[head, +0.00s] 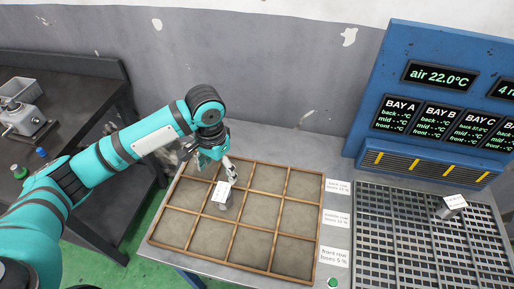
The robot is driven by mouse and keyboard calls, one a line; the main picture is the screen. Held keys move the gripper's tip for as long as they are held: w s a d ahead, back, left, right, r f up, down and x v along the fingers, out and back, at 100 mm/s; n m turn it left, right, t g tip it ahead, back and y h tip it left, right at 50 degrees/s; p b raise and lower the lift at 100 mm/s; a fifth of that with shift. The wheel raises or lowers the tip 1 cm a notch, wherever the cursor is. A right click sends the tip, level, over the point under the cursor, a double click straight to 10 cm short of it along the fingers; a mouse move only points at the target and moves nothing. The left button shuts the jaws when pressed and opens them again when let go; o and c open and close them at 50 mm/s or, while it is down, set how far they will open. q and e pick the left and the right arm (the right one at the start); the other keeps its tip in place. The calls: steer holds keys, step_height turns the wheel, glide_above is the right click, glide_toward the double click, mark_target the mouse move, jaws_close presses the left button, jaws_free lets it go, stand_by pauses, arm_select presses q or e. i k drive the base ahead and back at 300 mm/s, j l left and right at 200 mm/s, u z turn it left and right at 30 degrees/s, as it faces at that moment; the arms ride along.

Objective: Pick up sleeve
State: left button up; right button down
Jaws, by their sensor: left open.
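A small grey metal sleeve (224,208) with a white tag (222,191) on it stands in the wooden divided tray (318,228). It appears to be in the middle row, second column from the left. My left gripper (230,172) is open, just behind and above the tagged sleeve, with its fingers pointing towards it. Whether the fingers touch it cannot be told. A second tagged metal piece (447,210) stands on the dark grate at the right. My right gripper is out of view.
The tray's other compartments look empty. Row labels (336,220) lie along its right side. A dark slotted grate (400,235) fills the right, below a blue display panel (372,128). A black bench (88,95) with a grey device (22,118) stands at the left.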

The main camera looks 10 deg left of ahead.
mark_target(451, 205)
steer(key=z, duration=1.4)
steer(key=i+l+u, duration=0.3)
steer(key=i+l, duration=0.15)
steer(key=l, duration=0.25)
steer(key=i+l+u, duration=0.15)
steer(key=l, duration=0.25)
steer(key=i+l+u, duration=0.15)
steer(key=l, duration=0.25)
steer(key=i, duration=0.1)
